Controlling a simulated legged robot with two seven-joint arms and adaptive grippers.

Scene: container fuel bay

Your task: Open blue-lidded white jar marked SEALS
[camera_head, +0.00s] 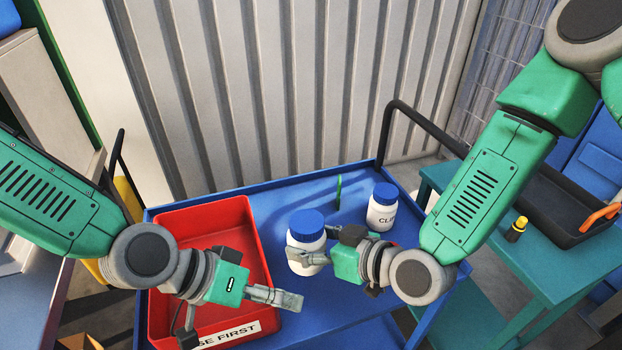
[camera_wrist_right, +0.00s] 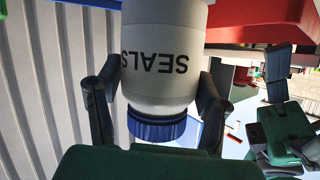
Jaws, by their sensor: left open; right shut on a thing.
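The white jar marked SEALS (camera_wrist_right: 158,62) has a blue lid (camera_wrist_right: 157,128), which is on the jar. In the head view the jar (camera_head: 307,264) stands upright on the blue cart top, just right of the red tray, its lettering hidden there. My right gripper (camera_head: 312,246) is shut on the jar's body from the right; in the right wrist view its two fingers lie on either side of the jar, which appears upside down. My left gripper (camera_head: 243,318) is open and empty over the red tray's front part, lower left of the jar.
A second blue-lidded white jar (camera_head: 381,213), lettering partly visible as "CL", stands behind my right gripper. A thin green item (camera_head: 338,192) stands at the back. The red tray (camera_head: 200,217) fills the cart's left side. A teal table (camera_head: 540,262) is at right.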

